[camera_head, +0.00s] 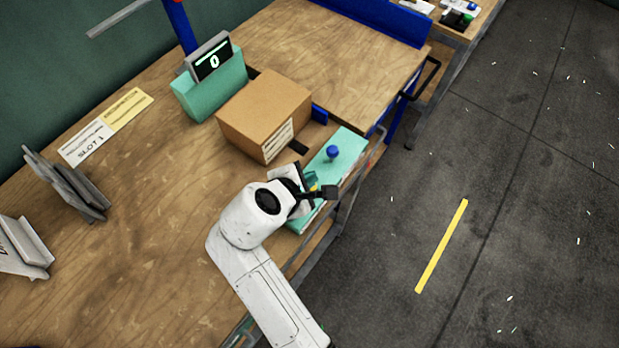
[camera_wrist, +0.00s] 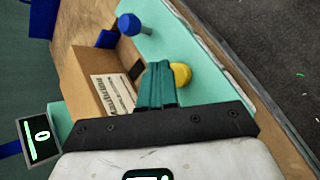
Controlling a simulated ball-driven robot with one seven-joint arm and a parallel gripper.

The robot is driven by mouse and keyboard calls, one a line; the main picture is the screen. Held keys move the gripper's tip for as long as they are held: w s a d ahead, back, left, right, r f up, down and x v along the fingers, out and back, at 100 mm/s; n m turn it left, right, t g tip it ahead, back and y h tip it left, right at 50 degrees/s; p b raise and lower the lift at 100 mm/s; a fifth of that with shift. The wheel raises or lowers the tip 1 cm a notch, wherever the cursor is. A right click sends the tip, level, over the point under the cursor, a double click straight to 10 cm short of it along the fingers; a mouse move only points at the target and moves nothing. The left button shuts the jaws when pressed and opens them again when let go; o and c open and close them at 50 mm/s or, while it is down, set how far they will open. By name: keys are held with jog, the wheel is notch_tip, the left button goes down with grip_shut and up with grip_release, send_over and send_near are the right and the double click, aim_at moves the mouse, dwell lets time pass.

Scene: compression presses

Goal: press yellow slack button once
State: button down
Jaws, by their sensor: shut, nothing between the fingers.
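The yellow button (camera_wrist: 181,74) sits on the teal control panel (camera_head: 343,153) at the table's front edge. In the wrist view it shows just beside and beyond the tips of my gripper (camera_wrist: 158,70), partly covered by the fingers. I cannot tell whether they touch it. In the head view my gripper (camera_head: 312,184) is over the panel, with its fingers shut and empty, and only a sliver of yellow shows beside it. A blue knob-like button (camera_head: 333,152) stands on the same panel, farther from my gripper; it also shows in the wrist view (camera_wrist: 130,25).
A cardboard box (camera_head: 262,108) stands behind the panel. A teal unit with a display reading 0 (camera_head: 212,62) is behind the box. Grey plates (camera_head: 65,185) stand at the left. The floor to the right is open.

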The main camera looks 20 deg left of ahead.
jog(key=shift+r, duration=0.2)
notch_tip(320, 180, up, 5)
jog(key=p, duration=0.5)
jog(key=shift+p, duration=0.4)
jog(key=shift+d+f, duration=0.1)
dwell(0.6)
